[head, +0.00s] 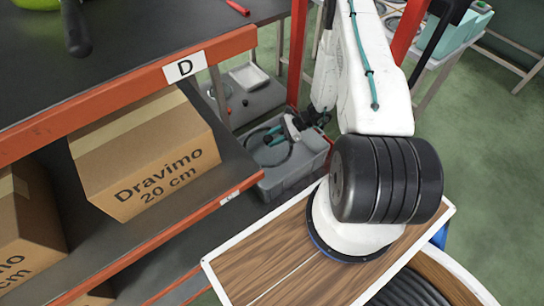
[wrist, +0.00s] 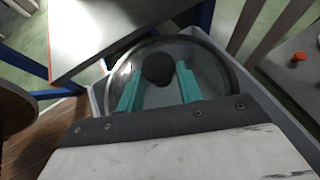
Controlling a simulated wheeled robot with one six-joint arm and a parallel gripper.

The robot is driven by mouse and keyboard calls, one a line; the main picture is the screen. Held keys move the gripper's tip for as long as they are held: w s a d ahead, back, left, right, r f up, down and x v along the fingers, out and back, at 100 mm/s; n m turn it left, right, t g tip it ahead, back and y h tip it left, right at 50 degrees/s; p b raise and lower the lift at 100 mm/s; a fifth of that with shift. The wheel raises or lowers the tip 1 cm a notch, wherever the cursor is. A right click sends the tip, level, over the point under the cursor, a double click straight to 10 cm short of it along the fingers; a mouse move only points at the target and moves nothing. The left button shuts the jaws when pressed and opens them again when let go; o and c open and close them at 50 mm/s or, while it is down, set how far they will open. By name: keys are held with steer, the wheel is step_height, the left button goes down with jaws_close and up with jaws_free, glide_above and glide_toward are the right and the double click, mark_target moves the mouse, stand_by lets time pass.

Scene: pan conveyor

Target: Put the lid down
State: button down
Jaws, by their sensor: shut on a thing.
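The lid is a round clear glass disc with a dark rim and a black knob. In the wrist view the lid (wrist: 215,58) lies straight ahead, with its knob (wrist: 158,68) between the teal fingers of my gripper (wrist: 159,82). My gripper is shut on the knob. In the head view my gripper (head: 284,132) reaches down at the grey crate (head: 288,183), and the lid (head: 262,152) shows partly there, within the crate's outline. I cannot tell whether the lid touches the crate's floor. My arm hides part of the crate.
An orange-edged rack with a D label (head: 185,67) stands at the left, holding cardboard boxes (head: 150,160) marked Dravimo 20 cm. A white tray (head: 249,75) lies beyond the crate. A red upright post (head: 298,50) stands close to my arm. Green floor is open at the right.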

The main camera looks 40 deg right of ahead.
step_height(320, 180, down, 17)
steer(key=shift+f, duration=0.15)
stand_by(0.5)
steer(key=c, duration=0.9)
jaws_free()
steer(key=shift+f, duration=0.1)
steer(key=shift+c, duration=0.2)
